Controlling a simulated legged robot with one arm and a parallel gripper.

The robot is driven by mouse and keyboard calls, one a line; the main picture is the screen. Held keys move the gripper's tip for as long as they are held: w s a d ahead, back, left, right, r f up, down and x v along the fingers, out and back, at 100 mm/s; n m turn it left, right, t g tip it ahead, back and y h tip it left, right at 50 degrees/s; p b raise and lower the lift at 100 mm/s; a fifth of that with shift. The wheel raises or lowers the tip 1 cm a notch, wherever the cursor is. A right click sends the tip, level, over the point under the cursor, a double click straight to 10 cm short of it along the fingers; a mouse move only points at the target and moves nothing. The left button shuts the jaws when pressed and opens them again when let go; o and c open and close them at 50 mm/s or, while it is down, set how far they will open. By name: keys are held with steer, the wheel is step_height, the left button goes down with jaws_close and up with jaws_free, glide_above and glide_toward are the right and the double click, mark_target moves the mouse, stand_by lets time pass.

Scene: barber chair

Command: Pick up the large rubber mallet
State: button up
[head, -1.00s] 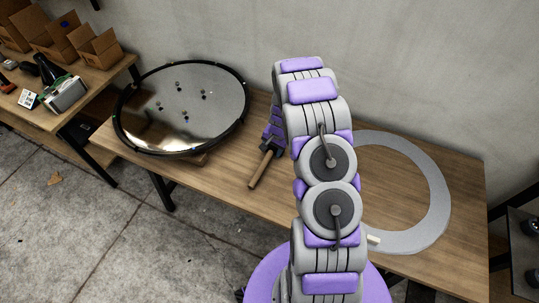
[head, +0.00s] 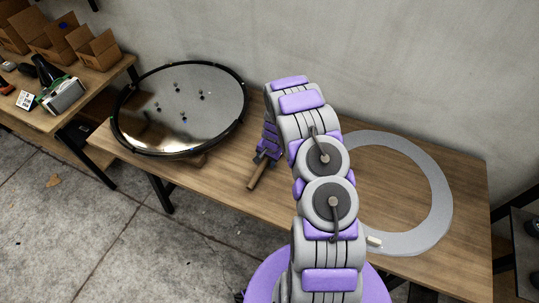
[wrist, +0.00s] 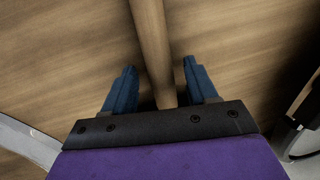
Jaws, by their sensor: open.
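The mallet's wooden handle (head: 258,174) lies on the wooden table, pointing toward its front edge. Its head is hidden behind my arm in the head view. In the wrist view the handle (wrist: 152,45) runs between the two blue fingers of my gripper (wrist: 159,84). The fingers are open, one on each side of the handle, with a gap on both sides. In the head view my gripper (head: 267,151) is partly visible low over the handle, mostly behind my arm.
A round black-rimmed mirror-like disc (head: 182,108) lies on the table (head: 225,180) to the left. A flat grey ring (head: 437,195) lies to the right. A second table with boxes (head: 98,46) stands at the far left. A wall rises behind.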

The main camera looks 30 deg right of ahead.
mark_target(264, 159)
steer(key=shift+a, duration=0.1)
jaws_close()
stand_by(0.3)
steer(key=shift+w+r, duration=0.1)
steer(key=shift+r, duration=0.05)
steer(key=shift+r, duration=0.25)
step_height(264, 159, up, 3)
steer(key=shift+r+p, duration=0.1)
steer(key=shift+p, duration=0.4)
steer(key=s+a, duration=0.2)
steer(key=s, duration=0.3)
steer(key=s+a, duration=0.2)
steer(key=s, duration=0.3)
steer(key=s+a+r, duration=0.1)
steer(key=s, duration=0.4)
steer(key=shift+a, duration=0.4)
